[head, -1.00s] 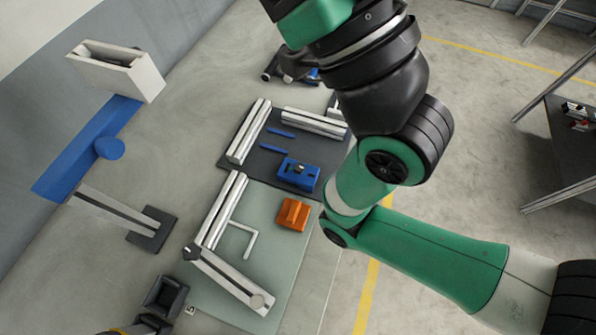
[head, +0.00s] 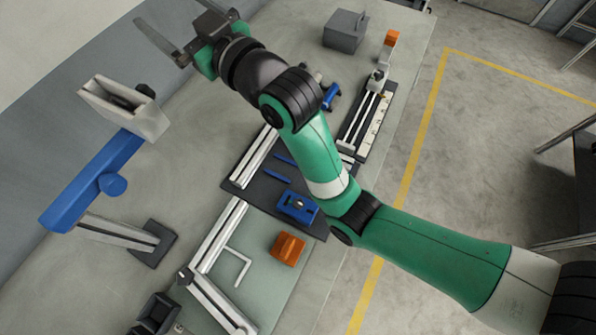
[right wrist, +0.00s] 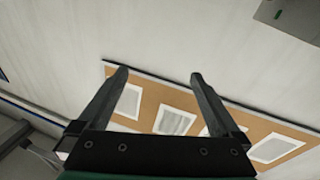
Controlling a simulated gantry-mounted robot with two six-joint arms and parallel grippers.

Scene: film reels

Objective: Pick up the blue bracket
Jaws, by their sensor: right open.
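A blue block-like part with a metal piece on top (head: 298,207) lies on the dark mat (head: 262,193) in the head view. A smaller blue part (head: 330,97) stands further back, partly behind my right arm. I cannot tell for certain which is the blue bracket. My right gripper (head: 170,12) is at the upper left of the head view, raised and far from both. Its fingers are spread and empty in the right wrist view (right wrist: 160,75), which faces a wall with a pinboard (right wrist: 150,92). My left gripper is not in view.
An orange block (head: 287,248) lies on the green mat (head: 307,262). A blue arm with a pale box head (head: 85,195) stands at left. A grey box (head: 345,30) and a railed strip (head: 368,125) are at the back. Metal rails and a white hex key (head: 238,262) lie near.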

